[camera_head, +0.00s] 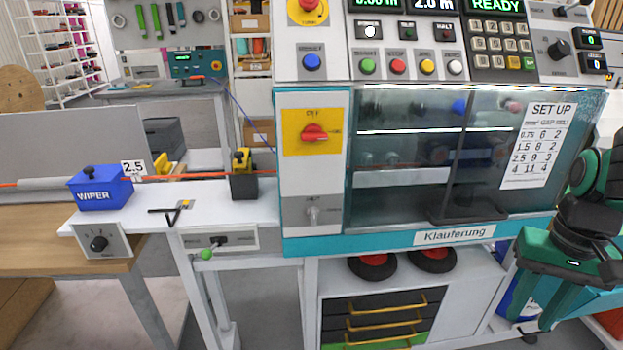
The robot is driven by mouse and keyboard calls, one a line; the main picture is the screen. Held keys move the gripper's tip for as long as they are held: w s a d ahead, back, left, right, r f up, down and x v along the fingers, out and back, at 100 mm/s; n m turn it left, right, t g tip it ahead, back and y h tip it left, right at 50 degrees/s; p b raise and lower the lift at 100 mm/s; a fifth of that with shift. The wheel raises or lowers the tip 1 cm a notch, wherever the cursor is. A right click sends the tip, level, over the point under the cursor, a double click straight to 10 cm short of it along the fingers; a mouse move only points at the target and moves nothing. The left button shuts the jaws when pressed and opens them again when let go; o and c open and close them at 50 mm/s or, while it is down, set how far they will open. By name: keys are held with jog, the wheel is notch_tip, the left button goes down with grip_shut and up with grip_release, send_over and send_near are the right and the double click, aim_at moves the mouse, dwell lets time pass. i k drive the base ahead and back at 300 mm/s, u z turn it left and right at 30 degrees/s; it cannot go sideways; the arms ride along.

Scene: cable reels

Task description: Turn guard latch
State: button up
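A small grey turn knob (313,214), which looks like the guard latch, sits on the white panel left of the guard window. Its label is too small to read for certain. The see-through guard (400,185) with a dark handle frame (468,214) covers the machine's front and appears shut. My green and black arm is at the right edge, well right of the knob and apart from it. Nothing is seen held.
A red rotary switch (314,132) on a yellow plate sits above the knob. Buttons and displays line the top panel. A blue wiper box (100,188) and an orange cable (200,177) are at left. Drawers (380,318) stand below. The space before the white panel looks clear.

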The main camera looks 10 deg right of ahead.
aim_at(313, 213)
jog(key=u, duration=0.55)
jog(key=k, duration=1.55)
jog(key=z, duration=0.5)
jog(key=i, duration=1)
